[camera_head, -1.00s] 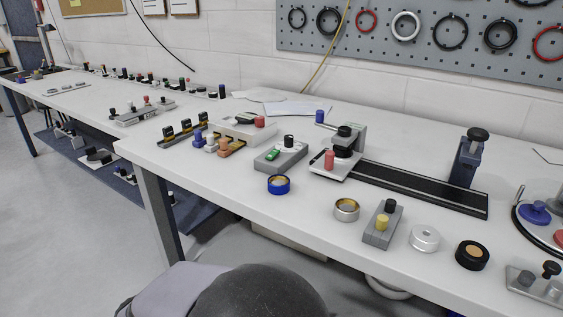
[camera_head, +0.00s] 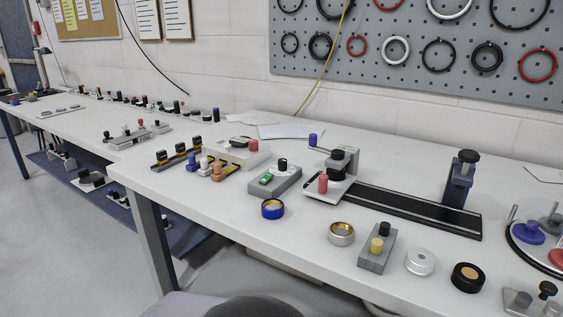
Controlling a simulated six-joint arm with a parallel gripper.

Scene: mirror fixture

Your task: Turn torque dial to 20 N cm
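No dial with a readable N cm scale shows; the markings are too small to read. A grey box (camera_head: 274,181) with a black knob (camera_head: 282,164) and a green part (camera_head: 265,179) stands near the middle of the bench. To its right, a fixture (camera_head: 342,172) carries black knobs, a red knob (camera_head: 323,182) and a blue-tipped handle (camera_head: 313,140). A grey block (camera_head: 377,252) has a black knob and a yellow knob (camera_head: 376,245). I cannot tell which of these is the torque dial. My gripper is not in view.
A black rail (camera_head: 412,210) runs right from the fixture to a dark blue post (camera_head: 458,180). A blue ring (camera_head: 272,209), a brass-lined ring (camera_head: 341,233), a silver disc (camera_head: 420,261) and a black disc (camera_head: 467,277) lie along the front edge. A pegboard (camera_head: 420,50) hangs behind.

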